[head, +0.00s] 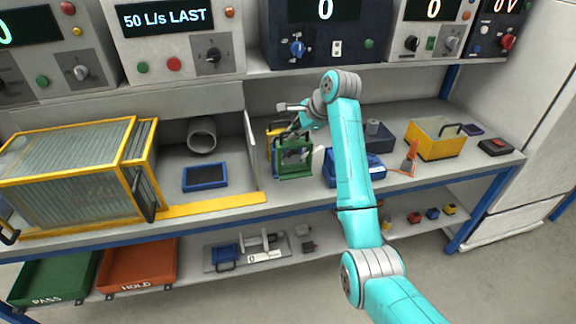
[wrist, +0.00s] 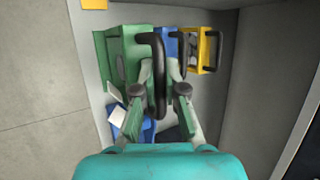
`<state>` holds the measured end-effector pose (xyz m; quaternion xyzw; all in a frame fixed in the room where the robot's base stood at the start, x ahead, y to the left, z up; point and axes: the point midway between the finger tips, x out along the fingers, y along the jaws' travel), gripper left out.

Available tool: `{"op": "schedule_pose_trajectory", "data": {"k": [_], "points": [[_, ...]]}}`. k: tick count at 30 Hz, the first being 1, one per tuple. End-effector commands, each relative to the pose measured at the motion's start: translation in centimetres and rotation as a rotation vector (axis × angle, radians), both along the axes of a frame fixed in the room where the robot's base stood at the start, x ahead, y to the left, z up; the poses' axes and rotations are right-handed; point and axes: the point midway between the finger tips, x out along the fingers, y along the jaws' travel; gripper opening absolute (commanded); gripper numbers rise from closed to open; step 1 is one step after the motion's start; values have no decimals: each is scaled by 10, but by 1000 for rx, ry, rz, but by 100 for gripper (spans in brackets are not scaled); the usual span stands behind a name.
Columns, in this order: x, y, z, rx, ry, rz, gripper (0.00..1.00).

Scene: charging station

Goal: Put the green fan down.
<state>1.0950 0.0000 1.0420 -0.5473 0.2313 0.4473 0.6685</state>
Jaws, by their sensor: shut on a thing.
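The green fan (head: 293,170) has a boxy green frame. It is upright over the worktop, right of the grey upright divider. In the wrist view the green fan (wrist: 116,55) shows with its black handle between my fingers. My gripper (wrist: 160,92) is shut on that handle. In the head view my gripper (head: 300,128) is above the fan and partly hidden by my arm. I cannot tell whether the fan's base touches the worktop.
A yellow-framed unit (head: 274,131) stands close behind the fan, also seen in the wrist view (wrist: 206,50). A blue bin (head: 372,172) is to the right, then an orange stand (head: 410,160) and a yellow bin (head: 436,148). A blue tray (head: 205,177) lies left of the divider.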

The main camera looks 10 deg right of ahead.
Motion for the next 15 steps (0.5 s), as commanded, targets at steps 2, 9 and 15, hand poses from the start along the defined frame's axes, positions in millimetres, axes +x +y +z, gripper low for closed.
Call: {"op": "schedule_pose_trajectory", "data": {"k": [2,9,15], "points": [[-1,0,-16,0,3,0,0],[0,0,-45,0,0,1,0],[-1,0,-68,0,2,2,0]]}}
